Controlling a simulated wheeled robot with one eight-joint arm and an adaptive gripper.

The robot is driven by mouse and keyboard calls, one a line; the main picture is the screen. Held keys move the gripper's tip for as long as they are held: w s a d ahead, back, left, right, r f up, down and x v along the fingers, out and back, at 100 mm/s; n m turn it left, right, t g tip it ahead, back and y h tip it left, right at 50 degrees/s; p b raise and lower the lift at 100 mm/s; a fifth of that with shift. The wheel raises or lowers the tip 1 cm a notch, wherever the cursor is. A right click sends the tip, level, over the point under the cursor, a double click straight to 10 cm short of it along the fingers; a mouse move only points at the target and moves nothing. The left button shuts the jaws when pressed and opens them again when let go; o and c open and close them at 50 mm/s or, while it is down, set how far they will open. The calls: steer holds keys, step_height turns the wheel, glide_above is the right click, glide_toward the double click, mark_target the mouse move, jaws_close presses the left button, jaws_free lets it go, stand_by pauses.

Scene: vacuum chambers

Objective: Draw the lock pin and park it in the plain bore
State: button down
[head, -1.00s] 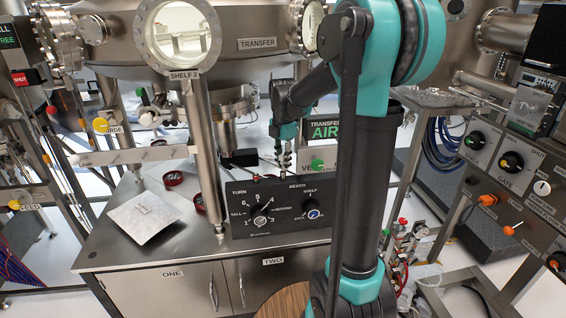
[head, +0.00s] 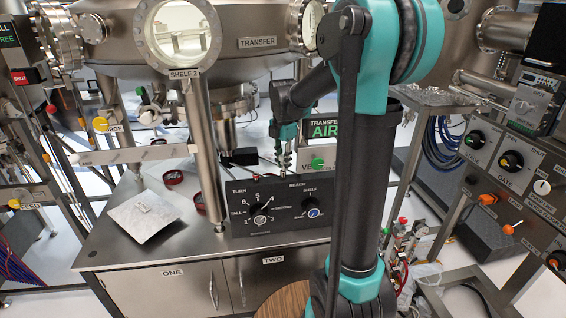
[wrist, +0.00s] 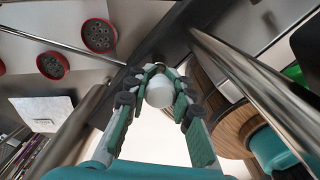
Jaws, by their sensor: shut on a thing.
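My gripper (head: 284,168) points down over the top back edge of the black control box (head: 290,225), on the bench. In the wrist view my gripper (wrist: 161,85) is shut on a round white knob (wrist: 160,92), which I take for the lock pin's head. Below the fingertips in the head view, a thin upright metal shank reaches the box top. I cannot tell whether it is seated or raised. No plain bore can be made out; the fingers and knob cover the spot beneath.
The box face carries TURN (head: 260,219) and REACH (head: 313,212) dials. A steel post (head: 205,150) stands left of the gripper. Red-rimmed round dishes (wrist: 99,35) and a pale sheet (head: 144,216) lie on the bench. The transfer chamber (head: 255,60) hangs above.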

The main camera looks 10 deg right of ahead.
steer(key=shift+f, duration=0.55)
stand_by(0.4)
steer(key=shift+r, duration=0.5)
steer(key=shift+r, duration=0.3)
steer(key=shift+r, duration=0.1)
steer(key=shift+f, duration=0.9)
stand_by(1.3)
steer(key=shift+r, duration=0.5)
steer(key=shift+r, duration=0.35)
